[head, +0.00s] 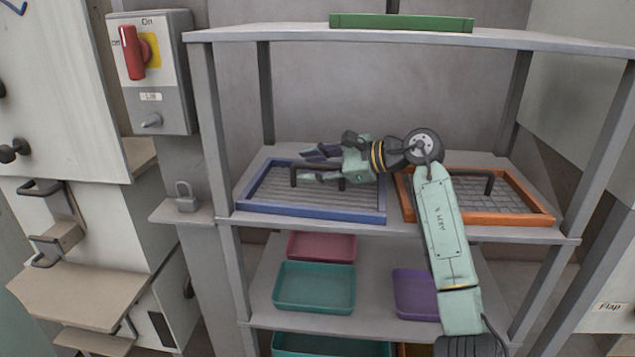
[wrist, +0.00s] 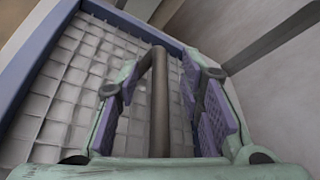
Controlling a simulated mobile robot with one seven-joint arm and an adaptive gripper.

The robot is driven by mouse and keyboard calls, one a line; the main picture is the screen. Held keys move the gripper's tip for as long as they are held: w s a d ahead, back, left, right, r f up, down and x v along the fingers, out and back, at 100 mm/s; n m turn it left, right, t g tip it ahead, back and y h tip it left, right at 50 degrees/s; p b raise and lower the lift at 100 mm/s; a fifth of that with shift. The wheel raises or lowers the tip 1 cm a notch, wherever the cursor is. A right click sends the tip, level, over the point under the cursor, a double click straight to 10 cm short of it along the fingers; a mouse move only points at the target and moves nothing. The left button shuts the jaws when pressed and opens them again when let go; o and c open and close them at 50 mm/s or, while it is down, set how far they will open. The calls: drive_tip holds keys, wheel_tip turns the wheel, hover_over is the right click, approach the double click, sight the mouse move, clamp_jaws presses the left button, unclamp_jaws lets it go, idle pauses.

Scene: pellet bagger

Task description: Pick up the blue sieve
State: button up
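The blue sieve (head: 312,211) lies flat on the middle shelf at the left, a blue frame around a grey mesh with a dark bar handle across it. In the wrist view its frame (wrist: 36,52) shows at the left and its mesh (wrist: 75,75) below the fingers. My gripper (head: 314,165) is over the sieve, pointing left in the head view. Its fingers (wrist: 168,82) are open, one on each side of the handle (wrist: 160,110), with a visible gap to the pads. My gripper partly hides the handle in the head view.
An orange sieve (head: 500,217) with a similar handle lies to the right, partly behind my arm. A green sieve (head: 400,23) is on the top shelf. Teal (head: 314,305), pink and purple (head: 413,312) trays sit below. Shelf posts (head: 205,125) flank the rack.

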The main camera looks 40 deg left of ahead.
clamp_jaws()
idle(0.4)
idle(0.4)
